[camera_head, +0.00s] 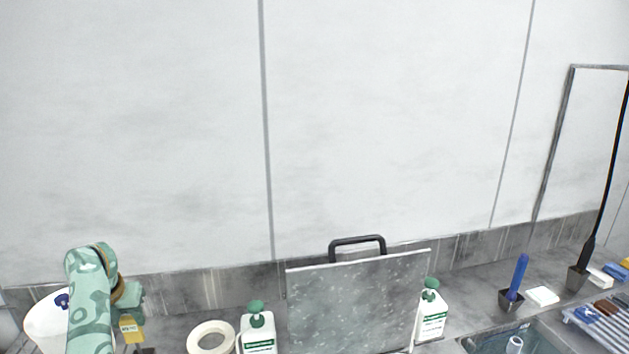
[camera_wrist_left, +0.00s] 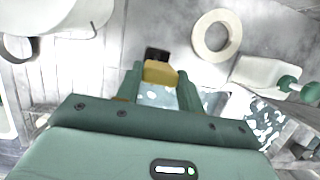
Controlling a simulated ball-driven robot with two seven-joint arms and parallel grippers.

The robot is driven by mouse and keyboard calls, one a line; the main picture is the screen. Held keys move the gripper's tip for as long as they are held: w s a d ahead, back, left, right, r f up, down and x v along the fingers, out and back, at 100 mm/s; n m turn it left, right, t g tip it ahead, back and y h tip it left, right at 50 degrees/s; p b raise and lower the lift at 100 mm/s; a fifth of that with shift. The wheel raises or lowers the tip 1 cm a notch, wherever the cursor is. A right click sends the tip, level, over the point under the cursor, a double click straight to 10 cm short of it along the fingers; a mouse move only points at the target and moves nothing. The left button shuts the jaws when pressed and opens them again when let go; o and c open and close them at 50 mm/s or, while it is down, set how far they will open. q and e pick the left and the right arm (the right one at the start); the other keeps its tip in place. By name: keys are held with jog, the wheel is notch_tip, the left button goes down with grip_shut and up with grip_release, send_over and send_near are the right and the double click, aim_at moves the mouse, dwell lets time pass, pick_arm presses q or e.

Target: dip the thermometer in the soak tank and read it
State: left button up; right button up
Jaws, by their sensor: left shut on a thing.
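My left gripper (camera_head: 130,300) is at the left of the head view, pointing down. It is shut on a yellow thermometer (camera_head: 131,330) with a small pale label or display too small to read. In the left wrist view the yellow body (camera_wrist_left: 160,72) sits between the fingers (camera_wrist_left: 160,88), with a dark piece (camera_wrist_left: 157,54) just beyond it. I cannot tell whether they touch. A sunken tank with a grey rim (camera_head: 552,336), probably the soak tank, is at the bottom right, far from this gripper, partly cut off. My right gripper is not in view.
A white bucket (camera_head: 42,326) stands left of my left arm. A white ring (camera_head: 211,328), pump bottles (camera_head: 258,340) (camera_head: 431,314) and an upright grey plate (camera_head: 355,306) stand between gripper and tank. A blue-handled tool (camera_head: 518,275) stands in a holder behind the tank.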

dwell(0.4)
pick_arm(q)
notch_tip(320, 180, up, 8)
jog(key=p, duration=0.7)
jog(key=shift+r, duration=0.1)
notch_tip(320, 180, down, 10)
jog(key=b, duration=0.8)
jog(key=shift+f+b, duration=0.2)
jog(key=shift+b, duration=0.1)
jog(key=p+v, duration=0.7)
jog(key=shift+r+p, duration=0.3)
jog(key=shift+r, duration=0.05)
jog(key=shift+c, duration=0.2)
jog(key=shift+f, duration=0.15)
